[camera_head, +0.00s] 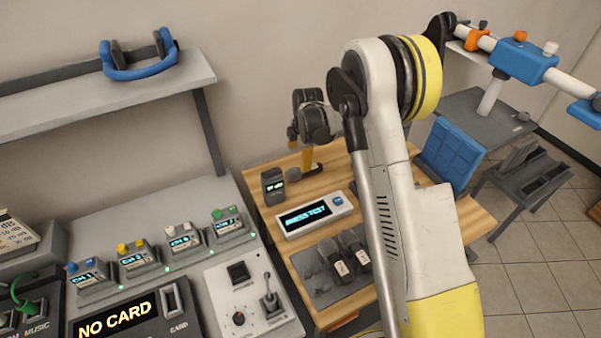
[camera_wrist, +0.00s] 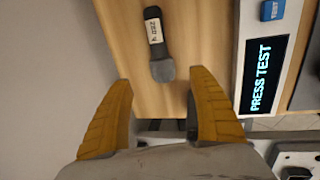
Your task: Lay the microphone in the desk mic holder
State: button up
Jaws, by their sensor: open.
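The microphone (camera_wrist: 156,32), dark with a white label on its handle, lies on the wooden desk in the wrist view. Its rounded grey head (camera_wrist: 162,70) points toward my gripper (camera_wrist: 160,76) and lies between the two yellow fingertips. The fingers are open, apart on either side of the head, and hold nothing. In the head view my gripper (camera_head: 308,168) hangs over the far part of the desk, beyond the display box. A grey mic tray (camera_head: 319,291) at the desk's front bears two labelled microphones (camera_head: 346,257). I cannot tell whether it is the desk mic holder.
A white PRESS TEST box (camera_head: 314,215) lies between gripper and tray. A small dark device (camera_head: 273,187) stands left of the gripper. A mixing console (camera_head: 239,273) fills the left, with a shelf (camera_head: 110,85) above. A blue case (camera_head: 449,156) is behind my arm.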

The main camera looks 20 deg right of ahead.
aim_at(296, 170)
jog(key=b+x, duration=0.1)
jog(key=x, duration=0.4)
jog(key=shift+f, duration=0.1)
jog(key=x, duration=0.1)
jog(key=b+x, duration=0.1)
jog(key=x, duration=0.1)
jog(key=b+x, duration=0.1)
jog(key=x, duration=0.1)
jog(key=shift+s+a+f, duration=0.15)
jog(key=shift+a+f, duration=0.05)
jog(key=shift+a, duration=0.1)
jog(key=shift+r, duration=0.15)
jog(key=c, duration=1.5)
